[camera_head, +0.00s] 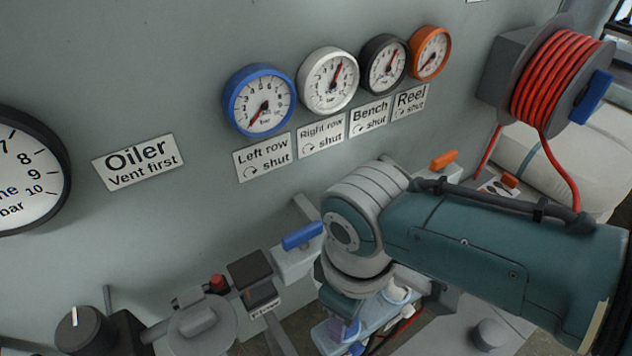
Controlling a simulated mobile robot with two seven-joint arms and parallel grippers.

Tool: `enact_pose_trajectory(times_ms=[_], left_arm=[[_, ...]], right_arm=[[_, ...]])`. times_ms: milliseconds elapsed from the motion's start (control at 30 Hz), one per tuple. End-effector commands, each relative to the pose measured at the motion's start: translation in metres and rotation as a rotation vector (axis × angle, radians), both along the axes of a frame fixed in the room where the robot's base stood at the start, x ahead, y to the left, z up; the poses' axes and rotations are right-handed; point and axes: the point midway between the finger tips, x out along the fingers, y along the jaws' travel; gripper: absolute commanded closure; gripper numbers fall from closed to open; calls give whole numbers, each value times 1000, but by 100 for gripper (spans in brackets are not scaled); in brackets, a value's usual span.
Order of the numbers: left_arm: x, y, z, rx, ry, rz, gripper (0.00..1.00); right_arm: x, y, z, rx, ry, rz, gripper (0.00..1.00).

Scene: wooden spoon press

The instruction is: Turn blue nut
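My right arm (455,245) comes in from the right, and its wrist bends downward at the lower middle. Its gripper is mostly hidden below and behind the wrist, so I cannot see its fingertips or what lies between them. A pale blue-white body (331,337) with bluish, partly see-through parts shows under the wrist. A small blue piece (357,348) shows at the bottom edge there; I cannot tell whether it is the blue nut. A lever with a blue handle (302,235) is left of the wrist. My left gripper is not in view.
Blue (259,100), white (328,81), black (384,64) and orange (430,53) gauges line the wall above labels. An orange lever (444,159) stands behind my arm. A red hose reel (553,80) is at right. A capped grey fitting (198,325) is lower left.

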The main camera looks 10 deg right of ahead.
Motion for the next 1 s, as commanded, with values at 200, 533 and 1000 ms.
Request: enact_pose_trajectory(times_ms=[200, 533, 1000], left_arm=[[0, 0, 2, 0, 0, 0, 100], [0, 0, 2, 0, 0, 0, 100], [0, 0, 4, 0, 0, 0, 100]], right_arm=[[0, 1, 1, 2, 1, -33, 100], [0, 1, 1, 3, 0, -36, 100], [0, 0, 4, 1, -1, -35, 44]])
